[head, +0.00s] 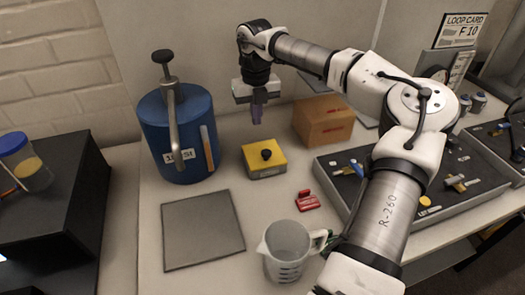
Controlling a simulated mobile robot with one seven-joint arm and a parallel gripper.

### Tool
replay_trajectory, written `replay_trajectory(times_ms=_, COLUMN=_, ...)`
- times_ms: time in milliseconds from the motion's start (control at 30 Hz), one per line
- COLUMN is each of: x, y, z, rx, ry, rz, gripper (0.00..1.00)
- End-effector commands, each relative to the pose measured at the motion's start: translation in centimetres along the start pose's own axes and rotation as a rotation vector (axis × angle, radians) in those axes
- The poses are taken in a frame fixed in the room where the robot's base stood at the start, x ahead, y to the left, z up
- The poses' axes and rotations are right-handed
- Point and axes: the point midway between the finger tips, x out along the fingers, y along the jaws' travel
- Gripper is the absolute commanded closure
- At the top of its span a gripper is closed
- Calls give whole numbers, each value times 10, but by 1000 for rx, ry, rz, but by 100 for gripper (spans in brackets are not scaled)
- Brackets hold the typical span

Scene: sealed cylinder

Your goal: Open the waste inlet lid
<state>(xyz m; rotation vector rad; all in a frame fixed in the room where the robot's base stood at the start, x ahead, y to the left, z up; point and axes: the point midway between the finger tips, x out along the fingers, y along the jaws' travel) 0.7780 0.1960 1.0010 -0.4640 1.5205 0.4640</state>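A blue cylinder (184,135) stands upright at the back left, with a grey metal clamp bar (173,117) and a black knob on top. It has a white label and an orange strip on its side. A low yellow box (264,160) with a black knob sits to its right. No part is legibly marked as the waste inlet lid, so I cannot tell which it is. My gripper (257,114) points down above and behind the yellow box, apart from both. Its dark fingers are small here, and their gap is unclear.
A grey mat (203,230), a clear measuring jug (287,248) and a red piece (307,201) are in front. A cardboard box (323,121) stands behind, and a grey tray (433,210) of valves lies right. A blue-lidded jar (24,162) stands on a black unit at left.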

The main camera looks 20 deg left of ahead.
Motion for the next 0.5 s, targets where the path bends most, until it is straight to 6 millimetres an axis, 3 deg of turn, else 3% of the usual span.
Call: replay_trajectory(times_ms=500, x=4, y=1, z=15, rx=-1, ry=0, rz=1, gripper=100)
